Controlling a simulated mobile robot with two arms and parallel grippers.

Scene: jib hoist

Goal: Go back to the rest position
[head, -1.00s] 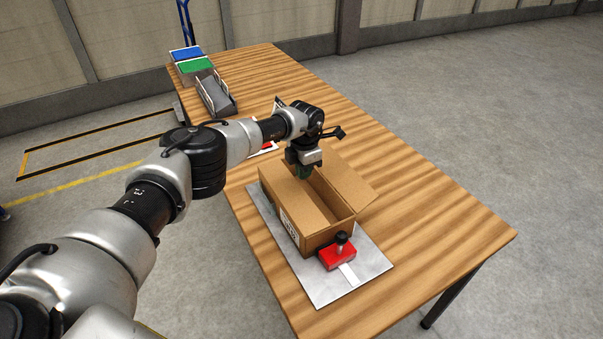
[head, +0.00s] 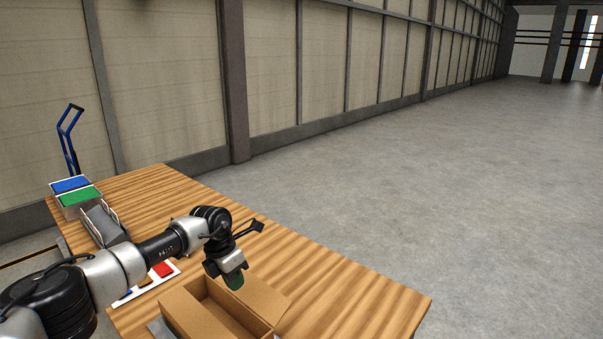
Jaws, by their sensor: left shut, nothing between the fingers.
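My left gripper (head: 234,281) points down over the open cardboard box (head: 205,318) on the wooden table. Its dark green fingertips are together with nothing seen between them. They appear at or just above the box opening; I cannot tell their exact height. The lower part of the box is cut off by the bottom edge of the head view. My right gripper is not in view.
The wooden table (head: 350,298) is bare to the right of the box. A card with coloured patches (head: 162,270), a grey tray (head: 103,222) and blue and green bins (head: 80,196) lie to the left. Open floor (head: 430,180) lies beyond.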

